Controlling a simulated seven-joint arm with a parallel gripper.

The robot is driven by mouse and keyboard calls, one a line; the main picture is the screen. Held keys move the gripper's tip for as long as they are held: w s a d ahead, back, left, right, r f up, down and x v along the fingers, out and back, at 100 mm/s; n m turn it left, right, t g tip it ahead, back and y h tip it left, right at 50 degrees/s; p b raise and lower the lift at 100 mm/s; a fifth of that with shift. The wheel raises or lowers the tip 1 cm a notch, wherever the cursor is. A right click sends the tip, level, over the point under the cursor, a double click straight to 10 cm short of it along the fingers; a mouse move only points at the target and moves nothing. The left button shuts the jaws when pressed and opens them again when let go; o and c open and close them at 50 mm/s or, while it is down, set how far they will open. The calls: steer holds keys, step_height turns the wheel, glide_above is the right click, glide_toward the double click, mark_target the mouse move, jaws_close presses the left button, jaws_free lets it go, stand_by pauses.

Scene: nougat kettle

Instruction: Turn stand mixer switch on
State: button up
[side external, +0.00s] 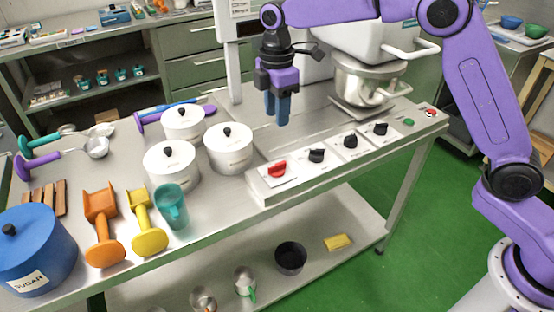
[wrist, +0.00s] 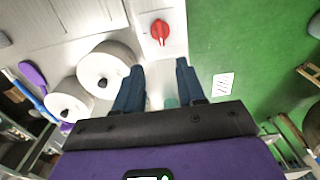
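The stand mixer (side external: 370,45) stands at the back right of the steel table, with a metal bowl (side external: 368,80) under its head. A white control strip at the table's front carries a red knob (side external: 277,169) at its left end and black knobs (side external: 317,155), (side external: 350,141), (side external: 380,128) to the right. I cannot tell which is the mixer's switch. My gripper (side external: 277,118) hangs fingers down above the table, behind and above the red knob, touching nothing. In the wrist view its fingers (wrist: 159,68) are apart and empty, with the red knob (wrist: 159,32) beyond them.
White lidded pots (side external: 230,148), (side external: 171,163), (side external: 183,125) stand left of the strip. A teal jug (side external: 172,207), yellow scoop (side external: 148,222), orange scoop (side external: 103,225) and blue sugar canister (side external: 35,250) are farther left. A green button (side external: 408,122) and red button (side external: 430,112) are at the right.

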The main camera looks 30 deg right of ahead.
mark_target(277, 164)
step_height(277, 164, down, 15)
stand_by(0.5)
jaws_close()
